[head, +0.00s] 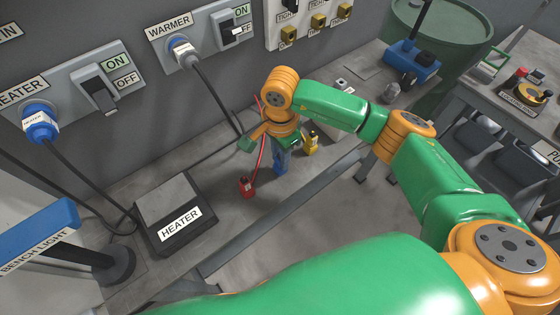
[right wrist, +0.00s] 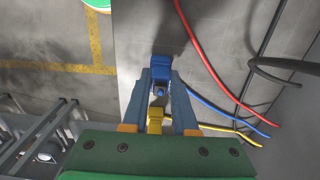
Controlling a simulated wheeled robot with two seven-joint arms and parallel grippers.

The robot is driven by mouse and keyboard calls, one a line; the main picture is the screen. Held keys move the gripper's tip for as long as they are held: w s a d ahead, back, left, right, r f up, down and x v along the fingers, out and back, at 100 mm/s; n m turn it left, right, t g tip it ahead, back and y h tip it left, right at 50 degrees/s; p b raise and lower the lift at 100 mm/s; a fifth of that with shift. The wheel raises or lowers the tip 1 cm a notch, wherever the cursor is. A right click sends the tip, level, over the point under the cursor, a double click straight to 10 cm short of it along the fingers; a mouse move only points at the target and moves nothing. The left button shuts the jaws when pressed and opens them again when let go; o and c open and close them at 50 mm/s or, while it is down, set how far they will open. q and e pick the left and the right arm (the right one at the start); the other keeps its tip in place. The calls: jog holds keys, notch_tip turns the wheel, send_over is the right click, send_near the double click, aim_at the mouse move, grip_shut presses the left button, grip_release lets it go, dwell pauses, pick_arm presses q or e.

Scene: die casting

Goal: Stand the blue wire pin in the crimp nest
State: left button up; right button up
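My right gripper (head: 280,162) points down at the bench beside the wall. In the right wrist view its two grey-blue fingers (right wrist: 160,82) sit against both sides of the blue wire pin (right wrist: 161,68), low over the bench. The blue wire (right wrist: 215,105) runs off to the right. In the head view the fingers and wrist largely hide the pin. A red pin (head: 247,187) stands left of the gripper and a yellow pin (head: 311,143) stands right of it. The yellow pin (right wrist: 155,122) also shows between the fingers. I cannot make out the crimp nest for certain. My left gripper is out of view.
A heater box (head: 175,210) sits on the bench at the left, with a bench light (head: 40,235) near it. Wall switches and plugs line the back. Small fixtures (head: 345,88) and a blue tool (head: 412,62) lie farther right. Red and black cables trail near the gripper.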

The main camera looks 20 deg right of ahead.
jog(key=shift+r+p, duration=0.35)
jog(key=shift+r, duration=0.35)
grip_shut()
jog(key=shift+r+p, duration=0.7)
jog(key=shift+r, duration=0.75)
